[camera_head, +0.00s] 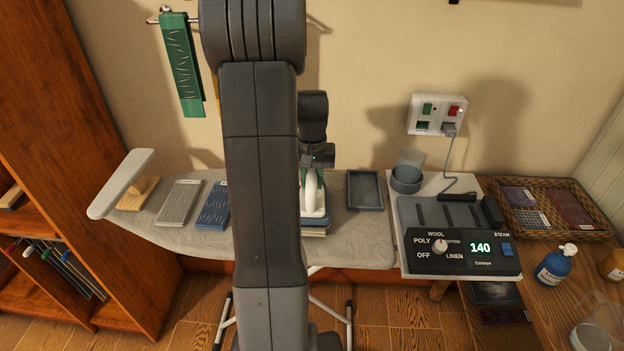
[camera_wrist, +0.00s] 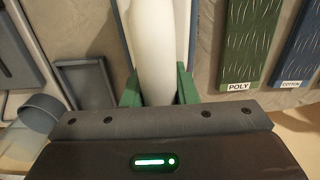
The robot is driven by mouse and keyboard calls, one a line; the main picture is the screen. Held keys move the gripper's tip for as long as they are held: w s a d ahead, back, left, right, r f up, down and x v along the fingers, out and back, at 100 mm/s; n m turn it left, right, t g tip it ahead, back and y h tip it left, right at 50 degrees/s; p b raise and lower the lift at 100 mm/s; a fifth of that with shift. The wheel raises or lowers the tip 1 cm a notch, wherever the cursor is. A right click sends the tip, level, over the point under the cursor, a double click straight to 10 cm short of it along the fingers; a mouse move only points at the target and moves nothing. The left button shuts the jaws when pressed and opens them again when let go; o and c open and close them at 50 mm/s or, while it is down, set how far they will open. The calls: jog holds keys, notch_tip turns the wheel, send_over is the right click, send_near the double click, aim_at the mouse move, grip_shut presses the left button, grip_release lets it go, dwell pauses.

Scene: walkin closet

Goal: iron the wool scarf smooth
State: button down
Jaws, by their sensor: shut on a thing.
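My gripper (camera_wrist: 158,88) has its green fingers shut on the white handle of the iron (camera_head: 314,200). The iron is upright over the ironing board (camera_head: 345,235). A blue-grey layered edge shows under it; I cannot tell whether the iron touches it or what it is. A grey patterned cloth (camera_head: 180,203) lies at the board's left, its label unreadable here; I cannot tell whether it is the wool scarf. Beside it lies a blue cloth (camera_head: 214,206), labelled COTTON in the wrist view (camera_wrist: 312,45). A green cloth labelled POLY (camera_wrist: 250,45) lies nearer the iron, hidden by my arm in the head view.
An empty dark tray (camera_head: 364,174) lies right of the iron. The control panel (camera_head: 463,253) reads 140; its knob (camera_head: 439,246) setting is unclear. A green strip (camera_head: 181,70) hangs on the wall. A cup, wicker basket (camera_head: 595,205) and blue bottle (camera_head: 554,268) stand right.

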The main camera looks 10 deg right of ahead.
jog(key=shift+r+p, duration=2.3)
jog(key=shift+r, duration=0.8)
jog(key=shift+f, duration=0.1)
